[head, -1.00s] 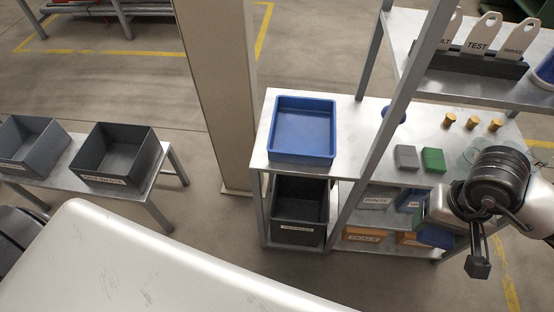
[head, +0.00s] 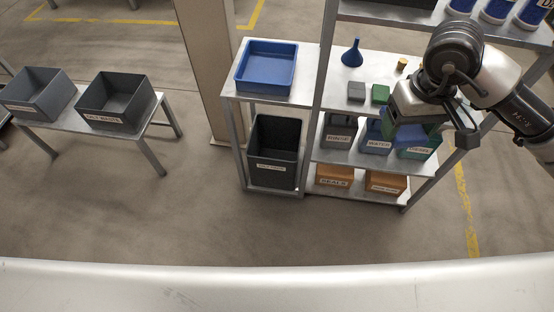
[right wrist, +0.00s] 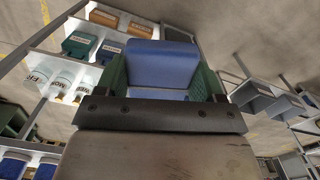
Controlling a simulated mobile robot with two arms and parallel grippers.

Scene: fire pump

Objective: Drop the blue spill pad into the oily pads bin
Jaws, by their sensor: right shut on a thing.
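My right gripper (head: 408,130) is in front of the shelf at the right of the head view. In the right wrist view its green fingers are shut on the blue spill pad (right wrist: 163,66), held clear of any bin. In the head view the pad is hard to tell from the blue bins behind it. A tall dark bin (head: 275,150) with a white label stands under the blue tray. Two grey labelled bins stand on the low bench, one at right (head: 115,102) and one at left (head: 38,95). My left gripper is not in view.
The blue tray (head: 267,66), a blue funnel (head: 352,53), a grey block (head: 356,92) and a green block (head: 380,94) are on the shelf top. Small bins fill the lower shelves. A shelf post (head: 321,75) rises beside the tray. The floor between bench (head: 148,118) and shelf is clear.

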